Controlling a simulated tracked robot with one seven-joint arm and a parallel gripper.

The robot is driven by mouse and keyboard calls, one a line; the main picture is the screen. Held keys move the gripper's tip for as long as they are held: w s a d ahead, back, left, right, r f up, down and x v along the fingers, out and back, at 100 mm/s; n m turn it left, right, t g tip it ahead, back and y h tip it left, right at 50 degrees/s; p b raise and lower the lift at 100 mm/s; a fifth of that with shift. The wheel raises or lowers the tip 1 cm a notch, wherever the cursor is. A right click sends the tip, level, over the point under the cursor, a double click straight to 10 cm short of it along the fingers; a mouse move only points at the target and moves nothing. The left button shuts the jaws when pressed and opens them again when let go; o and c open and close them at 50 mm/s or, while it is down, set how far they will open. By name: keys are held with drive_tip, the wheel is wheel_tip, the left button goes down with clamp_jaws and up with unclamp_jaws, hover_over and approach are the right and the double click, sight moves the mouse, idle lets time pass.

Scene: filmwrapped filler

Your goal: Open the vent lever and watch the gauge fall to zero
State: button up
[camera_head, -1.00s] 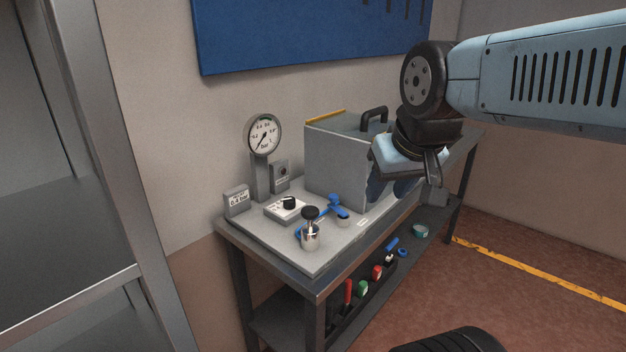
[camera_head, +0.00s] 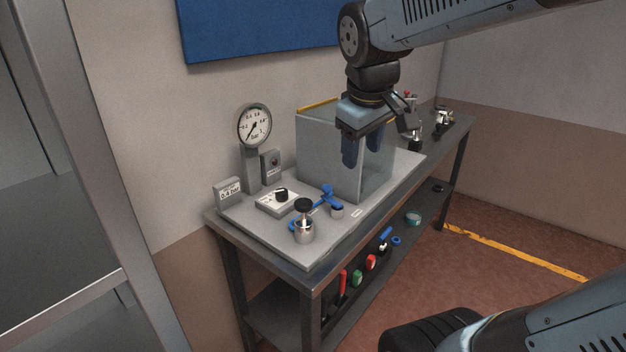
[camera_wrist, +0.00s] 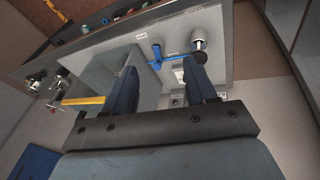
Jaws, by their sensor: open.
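A round pressure gauge (camera_head: 254,127) marked in bar stands on a grey post at the back left of the bench. Its needle points to the lower left; the exact reading is too small to tell. A blue lever (camera_head: 326,198) with a cross-shaped end lies low over the grey panel, partly behind a black-knobbed metal fitting. The lever also shows in the wrist view (camera_wrist: 172,56), beyond my fingertips. My gripper (camera_head: 361,152) is open and empty, pointing down in front of the clear-sided box, above and to the right of the lever, apart from it.
The grey box (camera_head: 325,155) stands right behind the lever. The black-knobbed fitting (camera_head: 304,222), a dial unit (camera_head: 278,201) and a small sign block (camera_head: 228,191) crowd the panel's left. Metal fittings (camera_head: 443,118) stand at the far end. The lower shelf holds several tools.

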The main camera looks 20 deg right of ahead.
drive_tip(key=w+a+f+n+g+h, duration=0.2)
drive_tip(key=w+n, duration=0.4)
drive_tip(key=w, duration=0.5)
drive_tip(key=n+g+h, duration=0.1)
drive_tip(key=n+g, duration=0.1)
drive_tip(key=n, duration=0.5)
approach(326, 186)
drive_tip(key=x, duration=0.8)
drive_tip(key=shift+s+f, duration=0.1)
drive_tip(key=shift+f, duration=0.2)
